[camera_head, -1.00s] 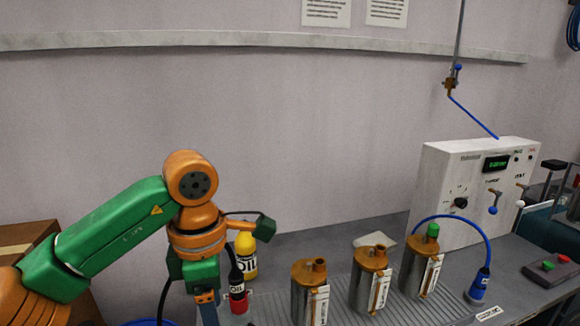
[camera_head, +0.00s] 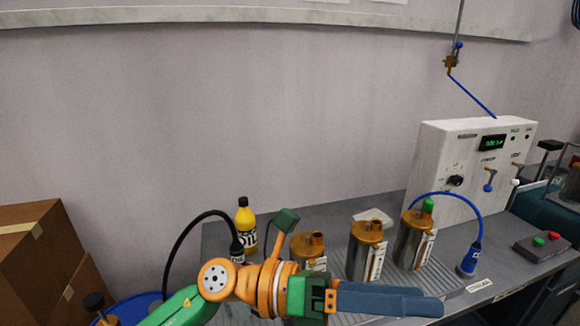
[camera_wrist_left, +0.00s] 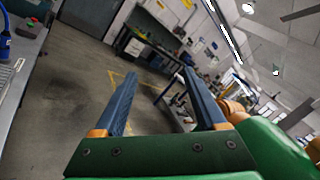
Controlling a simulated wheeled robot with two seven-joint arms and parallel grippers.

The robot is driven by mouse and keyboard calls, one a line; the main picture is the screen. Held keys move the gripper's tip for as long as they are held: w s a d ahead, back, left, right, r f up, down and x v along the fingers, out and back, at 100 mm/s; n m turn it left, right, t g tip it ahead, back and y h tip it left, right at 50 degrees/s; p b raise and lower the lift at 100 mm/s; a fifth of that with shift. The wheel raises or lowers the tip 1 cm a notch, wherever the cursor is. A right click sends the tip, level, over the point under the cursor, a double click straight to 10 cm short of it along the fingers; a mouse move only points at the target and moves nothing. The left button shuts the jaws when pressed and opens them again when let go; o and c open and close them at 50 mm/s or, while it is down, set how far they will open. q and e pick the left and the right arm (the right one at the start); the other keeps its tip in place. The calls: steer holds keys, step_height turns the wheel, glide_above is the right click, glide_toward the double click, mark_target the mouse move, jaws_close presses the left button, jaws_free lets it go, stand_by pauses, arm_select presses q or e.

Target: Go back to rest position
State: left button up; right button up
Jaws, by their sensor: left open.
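My left gripper (camera_head: 425,299) is low in the head view, in front of the table, with its dark blue fingers pointing right. In the left wrist view (camera_wrist_left: 160,73) its two fingers stand apart with nothing between them, against the room and floor. The forearm comes in from the bottom left. Three metal pumps with copper tops stand on the table: a left one (camera_head: 308,246), partly hidden by my arm, a middle one (camera_head: 359,262) and a right one (camera_head: 405,250) with a green cap. My right gripper is not seen.
A white control box (camera_head: 440,165) stands at the back right, with a blue hose (camera_head: 470,205) in front. A yellow oil bottle (camera_head: 245,224) stands at the back left of the table. Cardboard boxes (camera_head: 35,235) are at far left. The wrist view shows open floor (camera_wrist_left: 75,95).

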arm_select(q)
steer(key=w+a+r+n+t, duration=0.1)
steer(key=w+a+n+t, duration=0.45)
steer(key=n+t, duration=0.6)
steer(key=w+a+r+n+t, duration=0.1)
steer(key=w+a+n+t, duration=0.4)
steer(key=n+t, duration=0.65)
steer(key=w+a+f+n+g+y, duration=0.1)
steer(key=a+f+n+g+y, duration=0.1)
steer(key=a+f+n+y, duration=0.55)
steer(key=w+a+f+n+g+y, duration=0.15)
steer(key=a+f+n+y, duration=0.35)
steer(key=f+n+y, duration=0.55)
steer(key=s+a+f+n+g, duration=0.3)
steer(key=s+f+g, duration=0.3)
steer(key=s+f, duration=0.45)
steer(key=s+a+f+n+g, duration=0.25)
steer(key=s+f+g, duration=0.25)
steer(key=s+f, duration=0.5)
step_height(320, 180, down, 15)
steer(key=s+g, duration=0.2)
steer(key=s+a+f+g, duration=0.1)
steer(key=s+a+f, duration=0.1)
steer(key=s+f, duration=0.9)
steer(key=shift+s+a+f+m+y, duration=0.3)
steer(key=shift+s+m+y, duration=0.15)
steer(key=shift+s, duration=0.7)
